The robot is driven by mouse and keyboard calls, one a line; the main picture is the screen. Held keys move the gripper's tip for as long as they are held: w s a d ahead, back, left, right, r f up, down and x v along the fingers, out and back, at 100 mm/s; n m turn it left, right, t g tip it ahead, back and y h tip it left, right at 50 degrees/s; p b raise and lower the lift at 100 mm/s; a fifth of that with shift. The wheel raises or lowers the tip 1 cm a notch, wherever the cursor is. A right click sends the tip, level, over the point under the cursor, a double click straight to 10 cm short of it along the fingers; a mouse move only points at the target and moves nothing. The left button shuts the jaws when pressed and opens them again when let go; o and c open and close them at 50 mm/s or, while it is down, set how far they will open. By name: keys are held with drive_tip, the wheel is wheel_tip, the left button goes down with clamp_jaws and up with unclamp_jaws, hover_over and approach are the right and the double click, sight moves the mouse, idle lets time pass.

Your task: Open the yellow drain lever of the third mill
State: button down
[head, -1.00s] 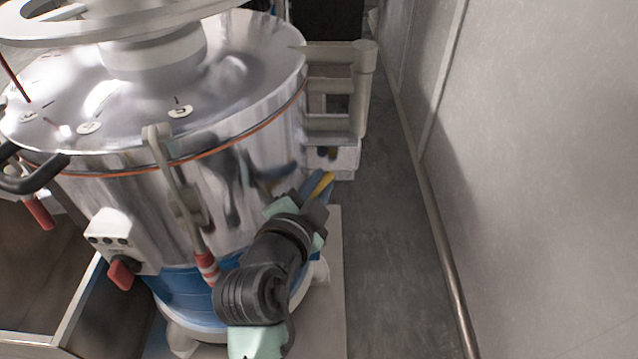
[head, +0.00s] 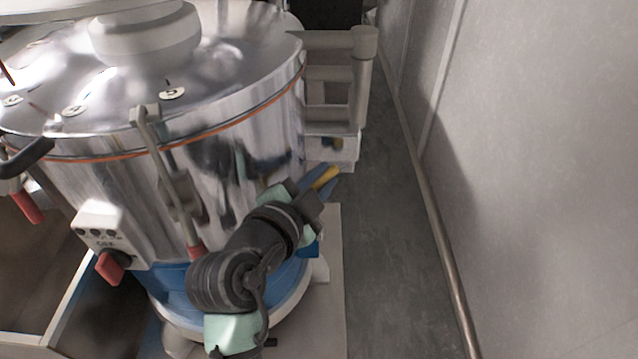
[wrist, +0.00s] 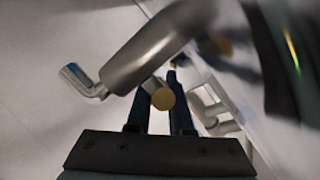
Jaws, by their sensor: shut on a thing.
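The steel mill (head: 95,185) with a blue lower band fills the left of the head view. My gripper (head: 322,182) is at the mill's lower right side, with the yellow lever (head: 327,178) showing at its fingertips. In the wrist view the lever's round yellow end (wrist: 163,98) sits between the two dark fingers of my gripper (wrist: 160,105). The gripper is shut on the lever. A thick grey metal pipe (wrist: 150,52) with a bent chrome end (wrist: 82,80) lies just beyond it. My arm hides part of the mill's lower side.
A grey bracket frame (head: 362,85) stands out from the mill at the back. A plain wall (head: 540,150) with a rail (head: 440,240) runs along the right. The floor between (head: 385,230) is clear. A red switch (head: 110,268) and a red-handled latch (head: 175,190) are on the mill's front.

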drive_tip(key=c, duration=0.8)
unclamp_jaws()
drive_tip(key=shift+r, duration=0.1)
wheel_tip(320, 180, up, 10)
drive_tip(key=shift+f, duration=0.1)
